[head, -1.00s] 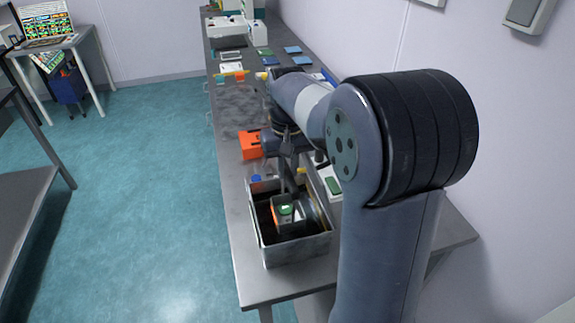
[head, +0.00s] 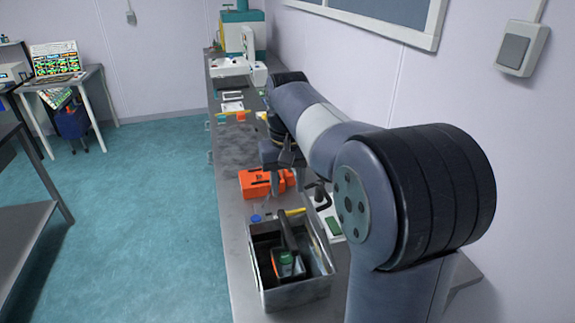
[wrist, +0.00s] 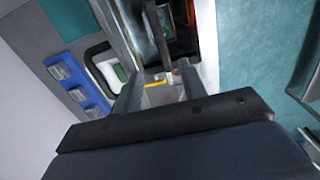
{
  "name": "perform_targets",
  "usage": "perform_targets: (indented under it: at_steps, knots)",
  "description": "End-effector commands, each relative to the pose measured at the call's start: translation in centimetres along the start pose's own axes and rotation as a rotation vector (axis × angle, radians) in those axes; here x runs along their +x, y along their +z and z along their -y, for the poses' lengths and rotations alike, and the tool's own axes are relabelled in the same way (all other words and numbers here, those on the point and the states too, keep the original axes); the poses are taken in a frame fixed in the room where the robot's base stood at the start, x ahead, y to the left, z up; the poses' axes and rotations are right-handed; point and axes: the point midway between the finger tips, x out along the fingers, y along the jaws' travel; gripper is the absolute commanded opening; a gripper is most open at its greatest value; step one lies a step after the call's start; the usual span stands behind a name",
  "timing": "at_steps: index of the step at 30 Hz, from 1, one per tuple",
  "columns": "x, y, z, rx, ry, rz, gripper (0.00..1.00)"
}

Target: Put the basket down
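The basket is a grey open metal box (head: 296,301) at the near end of the bench. It appears to rest upright on the bench top. A dark bar (head: 287,232) runs over its opening, and a small orange and black item with a green top (head: 287,264) sits inside. The basket (wrist: 207,40) shows past the fingertips at the top of that view.
An orange case (head: 255,184) lies on the bench (head: 238,150) beyond the basket. A white tray with a green item (head: 334,227) is right of the basket, close to my arm. A blue cap (head: 255,218) and a yellow object (head: 291,213) lie by the far rim.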

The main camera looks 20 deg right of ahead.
Motion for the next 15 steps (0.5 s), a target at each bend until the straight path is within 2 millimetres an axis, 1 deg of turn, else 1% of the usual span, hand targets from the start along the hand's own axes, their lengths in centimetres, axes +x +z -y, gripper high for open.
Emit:
perform_targets:
  at_steps: [1,3,6,10,15]
  knots:
    - [-1.2,-0.1,0.0,0.000,0.000,-0.004,0.40]
    - [-2.6,-0.1,0.0,0.000,0.000,-0.005,0.40]
    - [-4.1,-0.1,0.0,0.000,0.000,-0.002,0.40]
    - [-5.2,-0.1,0.0,0.000,0.000,0.000,0.40]
    - [-5.7,0.0,0.0,0.000,0.000,0.000,0.40]
